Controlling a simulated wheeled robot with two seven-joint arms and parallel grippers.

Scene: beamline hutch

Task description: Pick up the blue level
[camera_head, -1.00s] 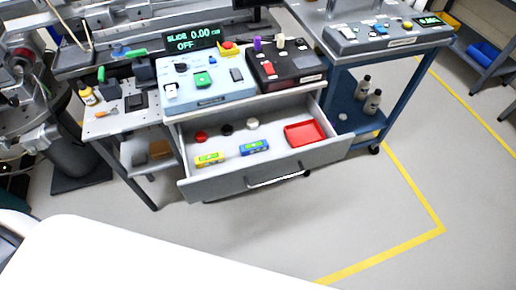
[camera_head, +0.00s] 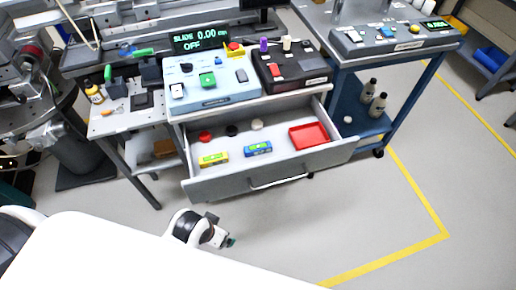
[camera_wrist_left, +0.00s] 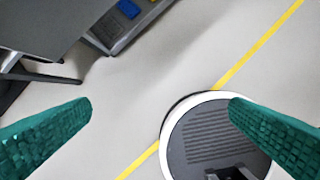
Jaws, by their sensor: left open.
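The blue level (camera_head: 258,148) lies in the open drawer (camera_head: 330,151), near its front wall and about mid-width. It is a small blue block with a greenish window on top. A yellow level (camera_head: 213,158) lies to its left. My left gripper (camera_head: 231,241) is low in front of the drawer, out over the floor and apart from the level. In the left wrist view my left gripper (camera_wrist_left: 161,103) shows two green fingers wide apart with nothing between them. My right gripper is not in view.
The drawer also holds a red tray (camera_head: 309,135) at right and small round red, black and white items behind the levels. Control boxes (camera_head: 211,82) stand on the bench above. A blue cart (camera_head: 362,116) with bottles stands at right. Floor before the drawer is clear.

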